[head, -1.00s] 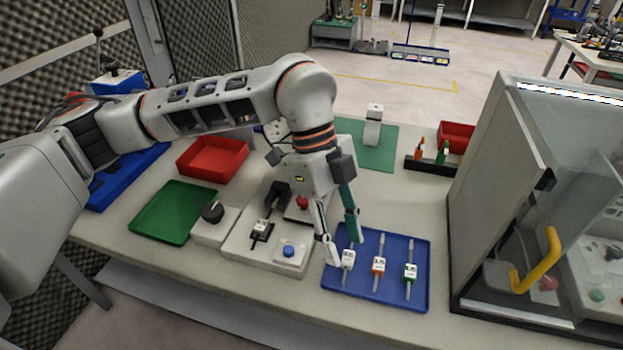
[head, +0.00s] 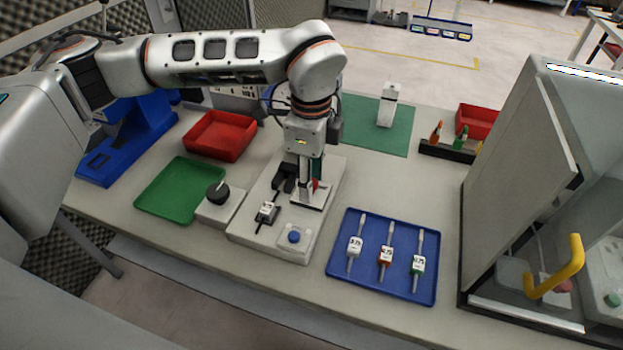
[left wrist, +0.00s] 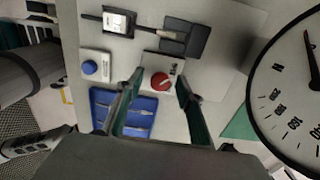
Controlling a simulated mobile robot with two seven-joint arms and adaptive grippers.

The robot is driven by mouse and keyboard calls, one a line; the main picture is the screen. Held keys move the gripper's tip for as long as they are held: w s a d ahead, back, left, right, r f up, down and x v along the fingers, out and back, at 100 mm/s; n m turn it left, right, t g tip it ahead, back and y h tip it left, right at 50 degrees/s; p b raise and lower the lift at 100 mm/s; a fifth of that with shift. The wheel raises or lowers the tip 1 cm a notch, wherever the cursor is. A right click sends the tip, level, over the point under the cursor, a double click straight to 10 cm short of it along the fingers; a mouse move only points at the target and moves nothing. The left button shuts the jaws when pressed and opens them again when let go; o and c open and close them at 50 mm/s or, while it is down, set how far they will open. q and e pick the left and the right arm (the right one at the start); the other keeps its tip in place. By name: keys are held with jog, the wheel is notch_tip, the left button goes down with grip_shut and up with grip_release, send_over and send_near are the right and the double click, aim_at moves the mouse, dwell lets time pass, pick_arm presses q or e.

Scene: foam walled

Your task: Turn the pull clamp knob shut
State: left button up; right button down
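The red knob (head: 316,184) sits on a small light plate on the pale grey fixture base (head: 262,238), partly hidden by my gripper in the head view. The left wrist view shows the knob (left wrist: 160,82) from above, with a light mark on it. My left gripper (head: 308,186) points down over the knob. In the left wrist view its two fingers (left wrist: 159,78) are spread apart, one on each side of the knob. I cannot tell whether they touch it. A black clamp block (left wrist: 185,36) lies beside the knob, with a white-labelled part (left wrist: 118,20) in line with it. My right gripper is not in view.
A blue button (head: 293,237) is on the same base. A blue tray (head: 340,274) with labelled tools lies to the right. A black rotary knob box (head: 219,204), a green tray (head: 168,205) and a red bin (head: 222,152) are left. A round dial (left wrist: 295,85) is close in the wrist view.

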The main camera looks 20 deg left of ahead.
pick_arm(q)
jog(key=shift+f, duration=0.3)
grip_shut()
